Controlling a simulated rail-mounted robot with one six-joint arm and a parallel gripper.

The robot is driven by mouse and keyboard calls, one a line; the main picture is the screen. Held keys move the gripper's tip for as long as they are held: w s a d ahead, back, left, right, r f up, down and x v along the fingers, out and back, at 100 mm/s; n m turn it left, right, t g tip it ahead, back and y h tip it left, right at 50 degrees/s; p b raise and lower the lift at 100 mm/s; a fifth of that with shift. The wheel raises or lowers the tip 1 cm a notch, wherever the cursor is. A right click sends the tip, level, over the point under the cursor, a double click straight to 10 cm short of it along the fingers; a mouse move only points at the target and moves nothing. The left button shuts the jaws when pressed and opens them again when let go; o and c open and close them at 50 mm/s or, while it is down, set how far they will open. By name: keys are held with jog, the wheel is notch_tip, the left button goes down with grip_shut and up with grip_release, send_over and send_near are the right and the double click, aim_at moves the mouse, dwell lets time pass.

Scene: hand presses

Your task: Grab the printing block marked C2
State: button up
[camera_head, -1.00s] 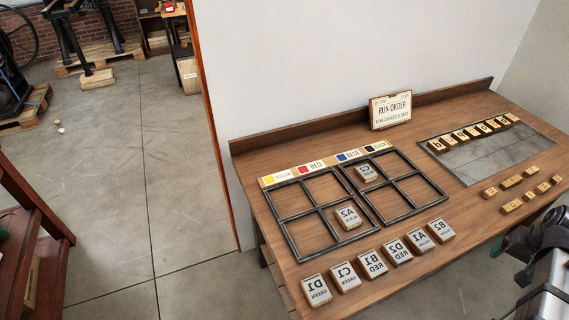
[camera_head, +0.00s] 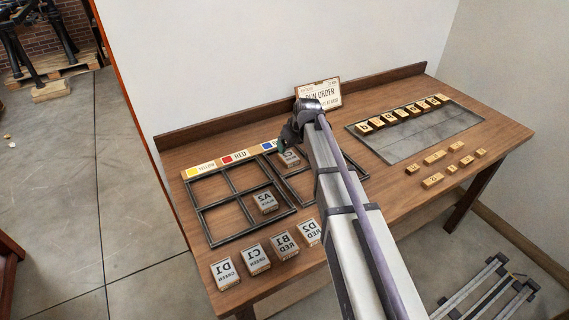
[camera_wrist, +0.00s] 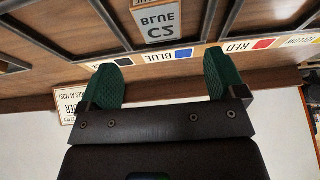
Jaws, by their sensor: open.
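The C2 block (camera_head: 289,158) is a small grey-topped block in a back cell of the right frame. My gripper (camera_head: 285,144) is just behind and above the block in the head view, partly hidden by my own arm. In the wrist view my gripper (camera_wrist: 160,75) shows two green fingers spread wide with nothing between them. The block lies beyond the fingertips, roughly centred between them and apart from them.
The A2 block (camera_head: 265,202) lies in the left frame (camera_head: 205,206). Blocks D1 (camera_head: 225,273), C1 (camera_head: 256,258), B1 (camera_head: 285,245) and D2 (camera_head: 312,232) line the front. A run order sign (camera_head: 320,93) stands at the back. Small wooden pieces (camera_head: 433,180) lie right.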

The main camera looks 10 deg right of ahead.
aim_at(288, 155)
jog(key=b+x, duration=0.1)
jog(key=x, duration=0.2)
jog(key=shift+f+b, duration=0.25)
jog(key=shift+b, duration=0.1)
jog(key=shift+r, duration=0.15)
jog(key=b+x, duration=0.4)
jog(key=x, duration=0.1)
jog(key=shift+w+f+b, duration=0.1)
jog(key=shift+f+b, duration=0.1)
jog(key=shift+b, duration=0.15)
jog(key=shift+r, duration=0.25)
jog(key=c, duration=1)
jog(key=shift+c, duration=0.2)
